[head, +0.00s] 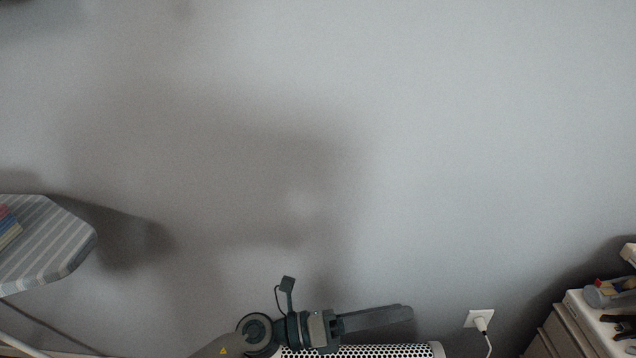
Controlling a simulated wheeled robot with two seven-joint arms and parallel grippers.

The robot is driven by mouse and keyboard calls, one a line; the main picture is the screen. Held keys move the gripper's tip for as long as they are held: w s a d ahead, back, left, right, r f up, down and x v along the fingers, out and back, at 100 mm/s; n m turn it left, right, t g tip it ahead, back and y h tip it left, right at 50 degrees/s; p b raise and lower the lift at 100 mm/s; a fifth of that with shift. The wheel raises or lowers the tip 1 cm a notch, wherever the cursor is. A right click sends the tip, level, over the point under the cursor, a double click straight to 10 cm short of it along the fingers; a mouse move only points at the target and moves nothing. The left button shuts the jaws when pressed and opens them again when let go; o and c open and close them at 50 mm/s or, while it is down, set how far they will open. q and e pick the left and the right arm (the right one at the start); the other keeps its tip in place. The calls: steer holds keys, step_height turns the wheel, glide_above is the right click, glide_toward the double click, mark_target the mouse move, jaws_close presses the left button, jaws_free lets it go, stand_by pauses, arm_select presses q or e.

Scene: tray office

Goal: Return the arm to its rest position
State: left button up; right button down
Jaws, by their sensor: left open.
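My left gripper (405,312) is at the bottom middle of the head view, with its dark fingers pointing right. It is open, and I see nothing between the fingers. My left arm comes in from the lower left edge, and a small camera-like block stands up from the wrist. My right gripper is out of view.
A white perforated object (390,351) is just below the gripper in the picture. A striped ironing board (45,240) juts in at the left. A drawer unit (580,325) with small items on top stands at the lower right. A wall socket (478,318) holds a plug. The grey wall fills the rest.

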arm_select(q)
steer(key=w+a+r+n+t+y, duration=0.1)
steer(key=w+a+n+t+y, duration=0.15)
steer(key=a+n+t, duration=0.4)
steer(key=w+a+n+t+y, duration=0.2)
steer(key=w+a+n+t, duration=0.15)
steer(key=n+t, duration=0.6)
steer(key=s+a+f+n+g+y, duration=0.2)
steer(key=a+f+n+y, duration=0.4)
steer(key=a+f+n, duration=0.25)
steer(key=s+a+f+n+g+y, duration=0.3)
steer(key=a+f+n+y, duration=0.35)
steer(key=f+n, duration=0.3)
steer(key=s+a+f+n+g, duration=0.35)
steer(key=s+f, duration=0.25)
steer(key=s, duration=0.5)
steer(key=s+a+f+n+g, duration=0.3)
steer(key=s+f+g, duration=0.3)
steer(key=s, duration=0.6)
step_height(320, 180, down, 18)
steer(key=t+y+p, duration=0.1)
steer(key=p, duration=1.2)
steer(key=shift+a+r, duration=0.2)
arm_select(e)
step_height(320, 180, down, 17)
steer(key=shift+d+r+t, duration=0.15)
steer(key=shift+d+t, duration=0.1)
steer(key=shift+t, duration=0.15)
